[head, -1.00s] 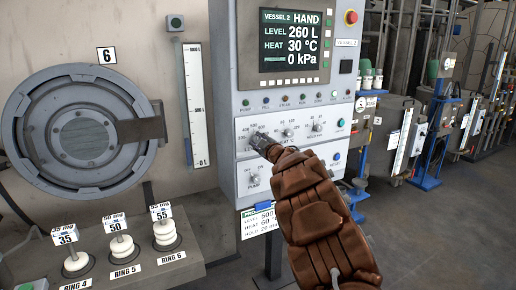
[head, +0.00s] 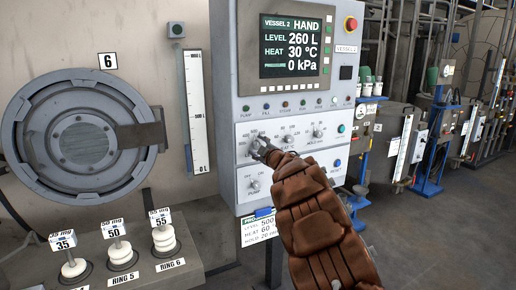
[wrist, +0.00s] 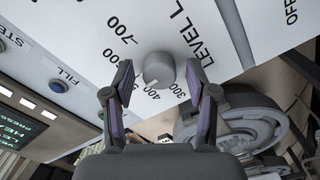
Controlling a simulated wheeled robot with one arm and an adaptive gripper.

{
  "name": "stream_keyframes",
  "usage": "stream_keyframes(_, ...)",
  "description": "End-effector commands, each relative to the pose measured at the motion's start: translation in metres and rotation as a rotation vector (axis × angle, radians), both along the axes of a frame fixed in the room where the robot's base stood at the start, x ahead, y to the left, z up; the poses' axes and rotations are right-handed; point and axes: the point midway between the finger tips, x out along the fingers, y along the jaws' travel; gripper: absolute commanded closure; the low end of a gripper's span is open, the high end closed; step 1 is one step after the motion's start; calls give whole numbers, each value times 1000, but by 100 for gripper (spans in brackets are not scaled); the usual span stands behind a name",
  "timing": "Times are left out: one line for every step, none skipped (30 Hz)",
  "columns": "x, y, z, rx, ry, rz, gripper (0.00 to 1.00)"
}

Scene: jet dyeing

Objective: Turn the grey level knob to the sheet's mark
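The grey level knob (wrist: 158,69) is on the white panel below the word LEVEL L in the wrist view. Its light pointer mark looks to be near 400. My gripper (wrist: 159,74) is open, with one finger on each side of the knob and a gap on both sides. In the head view my gripper (head: 262,149) is at the panel's left dial and hides most of the knob. The sheet (head: 260,228) below the panel reads LEVEL 500, HEAT 60, HOLD 20 min, partly covered by my arm. The screen (head: 290,46) reads HAND, LEVEL 260 L.
The heat knob (head: 287,139) and hold knob (head: 317,133) sit right of the level dial, with the pump switch (head: 254,186) below. A red button (head: 351,23) is at the panel's top right. A round vessel door (head: 80,140) and ring stands (head: 121,251) are at left.

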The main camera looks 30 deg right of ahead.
Motion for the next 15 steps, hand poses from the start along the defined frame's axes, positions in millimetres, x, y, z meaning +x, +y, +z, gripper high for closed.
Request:
stream_keyframes(0,0,0,0,0,0,40)
stream_keyframes(0,0,0,0,0,0,40)
stream_keyframes(0,0,0,0,0,0,40)
stream_keyframes(0,0,0,0,0,0,40)
stream_keyframes(0,0,0,0,0,0,40)
stream_keyframes(0,0,0,0,0,0,40)
stream_keyframes(0,0,0,0,0,0,40)
stream_keyframes(0,0,0,0,0,0,40)
stream_keyframes(-1,0,0,0,0,0,40)
stream_keyframes(-1,0,0,0,0,0,40)
stream_keyframes(-2,0,1,0,0,0,40)
stream_keyframes(-4,0,1,-1,0,0,40)
stream_keyframes(-5,1,1,-1,0,1,40)
stream_keyframes(-7,1,1,-2,-1,2,40)
stream_keyframes(-10,2,1,-2,-1,2,40)
